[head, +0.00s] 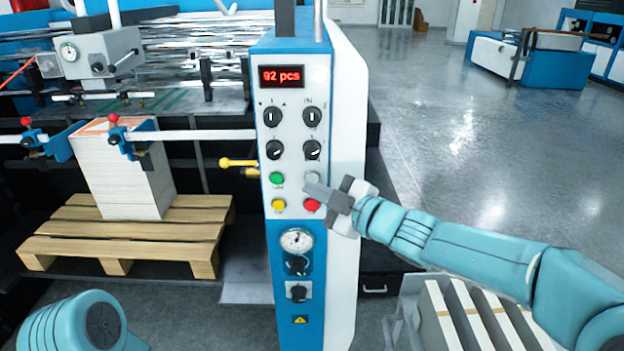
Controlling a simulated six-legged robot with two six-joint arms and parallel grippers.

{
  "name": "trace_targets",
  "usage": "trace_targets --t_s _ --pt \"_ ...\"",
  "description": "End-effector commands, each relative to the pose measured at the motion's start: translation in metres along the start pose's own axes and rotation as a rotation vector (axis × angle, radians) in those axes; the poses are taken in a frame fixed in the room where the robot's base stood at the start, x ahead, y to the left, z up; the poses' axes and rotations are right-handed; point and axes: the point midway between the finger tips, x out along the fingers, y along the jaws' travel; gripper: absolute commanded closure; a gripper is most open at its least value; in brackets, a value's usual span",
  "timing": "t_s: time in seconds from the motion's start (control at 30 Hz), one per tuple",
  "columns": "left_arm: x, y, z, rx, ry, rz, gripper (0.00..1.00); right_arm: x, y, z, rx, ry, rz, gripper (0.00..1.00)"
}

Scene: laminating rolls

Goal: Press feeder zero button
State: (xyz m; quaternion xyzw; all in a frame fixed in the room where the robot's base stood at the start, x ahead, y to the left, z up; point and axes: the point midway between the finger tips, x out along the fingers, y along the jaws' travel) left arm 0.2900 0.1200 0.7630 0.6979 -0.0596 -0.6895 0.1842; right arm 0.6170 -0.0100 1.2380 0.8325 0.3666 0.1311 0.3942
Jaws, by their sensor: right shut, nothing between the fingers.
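The feeder control panel (293,130) stands upright in the middle of the head view, white-faced in a blue housing. Its red display (281,76) reads "92 pcs". Below are black rotary knobs, then a green button (277,179), a yellow button (279,205), a red button (311,205) and a pale grey button (312,179). My right gripper (318,190) is shut and empty, its tips in front of the panel between the grey and red buttons, partly covering them. I cannot tell whether it touches. My left gripper is out of view; only my arm shows at lower left.
A paper stack (122,175) sits on a wooden pallet (125,240) to the left. A yellow-ended lever (238,162) sticks out left of the panel. A gauge (296,240) and a knob are lower on the panel. Open floor (460,130) lies to the right.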

Motion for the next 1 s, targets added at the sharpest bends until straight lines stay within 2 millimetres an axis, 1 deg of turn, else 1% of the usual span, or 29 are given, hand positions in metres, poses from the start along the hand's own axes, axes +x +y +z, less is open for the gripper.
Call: trace_targets --t_s 0.17,0.57,1.0 --pt "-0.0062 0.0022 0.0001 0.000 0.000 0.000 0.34 0.0043 0.0038 0.0028 0.001 -0.001 -0.001 1.00" --pt "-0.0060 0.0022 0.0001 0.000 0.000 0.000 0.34 0.0053 0.0040 0.0039 0.000 0.000 0.000 1.00" --pt "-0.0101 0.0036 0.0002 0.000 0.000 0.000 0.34 0.0088 0.0066 0.0061 0.000 0.000 -0.001 1.00"
